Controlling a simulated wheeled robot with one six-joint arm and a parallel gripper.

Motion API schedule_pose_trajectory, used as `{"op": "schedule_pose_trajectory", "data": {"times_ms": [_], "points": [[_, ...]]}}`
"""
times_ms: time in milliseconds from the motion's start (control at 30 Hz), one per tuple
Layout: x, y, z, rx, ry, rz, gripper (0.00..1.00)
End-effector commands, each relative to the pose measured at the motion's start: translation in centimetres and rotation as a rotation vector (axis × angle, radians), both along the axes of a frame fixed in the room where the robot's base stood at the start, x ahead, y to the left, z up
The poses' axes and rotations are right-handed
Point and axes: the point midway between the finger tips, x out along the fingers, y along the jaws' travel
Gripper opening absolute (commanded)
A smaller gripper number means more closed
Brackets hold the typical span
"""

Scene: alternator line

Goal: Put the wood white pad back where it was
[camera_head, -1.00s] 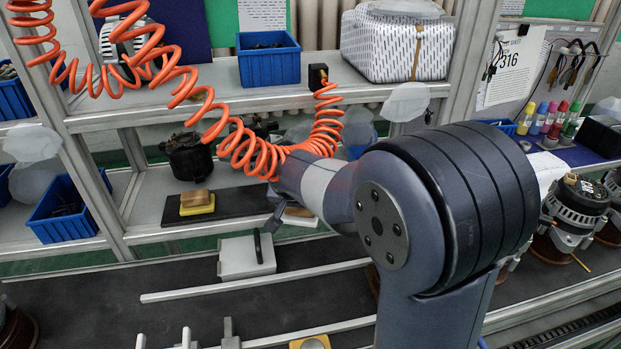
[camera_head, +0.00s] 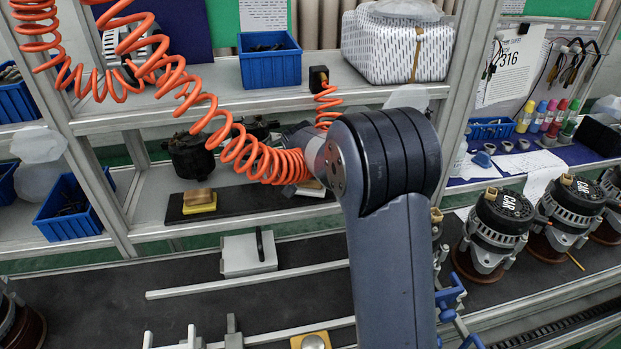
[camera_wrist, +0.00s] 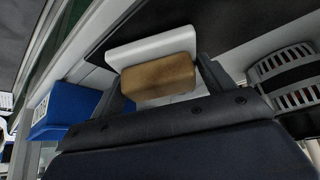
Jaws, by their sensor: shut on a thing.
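The wood white pad (camera_wrist: 158,75) is a brown wooden block on a white pad. In the wrist view it sits between the two dark fingers of my gripper (camera_wrist: 166,82), which is shut on it. In the head view part of the pad (camera_head: 311,187) shows at the right end of the dark mat (camera_head: 255,203) on the lower shelf; my arm hides most of my gripper there. I cannot tell whether the pad touches the mat. A similar wooden block on a yellow pad (camera_head: 200,203) lies at the left part of the mat.
An orange coiled hose (camera_head: 262,160) hangs close to my arm. A black motor-like part (camera_head: 190,157) stands behind the yellow pad. A grey box with a black handle (camera_head: 240,262) lies on the conveyor in front. Several alternators (camera_head: 496,228) stand at the right.

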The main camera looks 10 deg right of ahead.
Motion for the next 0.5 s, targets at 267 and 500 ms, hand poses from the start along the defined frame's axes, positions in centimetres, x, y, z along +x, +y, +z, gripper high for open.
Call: {"op": "schedule_pose_trajectory", "data": {"times_ms": [267,500], "points": [[-0.02,0.01,-0.49,0.0,0.0,0.0,0.58],[-0.04,0.02,-0.31,0.0,0.001,0.0,0.96]]}}
